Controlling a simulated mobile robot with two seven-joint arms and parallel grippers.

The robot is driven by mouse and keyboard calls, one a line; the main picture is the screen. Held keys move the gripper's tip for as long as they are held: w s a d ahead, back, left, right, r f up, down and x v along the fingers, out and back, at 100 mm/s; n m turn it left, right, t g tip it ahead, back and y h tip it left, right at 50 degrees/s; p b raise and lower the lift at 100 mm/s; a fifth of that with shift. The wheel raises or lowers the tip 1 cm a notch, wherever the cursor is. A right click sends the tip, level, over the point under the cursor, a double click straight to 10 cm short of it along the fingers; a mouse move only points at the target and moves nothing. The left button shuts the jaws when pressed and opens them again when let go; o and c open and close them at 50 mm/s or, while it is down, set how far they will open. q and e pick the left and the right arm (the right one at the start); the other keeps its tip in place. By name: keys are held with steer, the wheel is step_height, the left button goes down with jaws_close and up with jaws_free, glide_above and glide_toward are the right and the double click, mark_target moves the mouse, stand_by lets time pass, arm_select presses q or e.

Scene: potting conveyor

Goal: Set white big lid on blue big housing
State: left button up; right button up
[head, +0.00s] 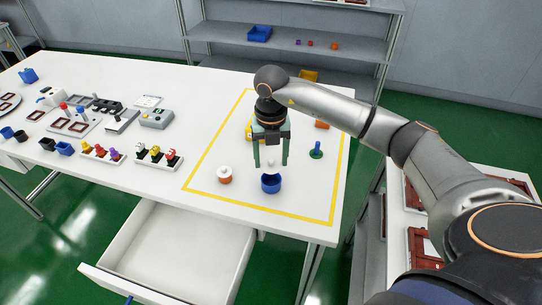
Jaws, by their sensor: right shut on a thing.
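The blue big housing (271,183) stands upright and open at the top, inside the yellow-taped area near the table's front edge. My right gripper (271,163) points down just behind and above it. The gripper is shut on a small white thing (270,162), which seems to be the white big lid; its outline blends into the white table. The lid is apart from the housing in the picture. My left gripper is out of view.
An orange housing with a white top (224,175) stands left of the blue one. Several small parts fill the table's left. A drawer (170,262) is open below.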

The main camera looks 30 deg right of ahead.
steer(key=shift+f+b, duration=1.2)
steer(key=shift+f, duration=0.95)
steer(key=shift+f, duration=0.4)
steer(key=o, duration=1.3)
step_height(320, 180, up, 13)
steer(key=shift+f+b, duration=0.2)
steer(key=shift+b, duration=0.4)
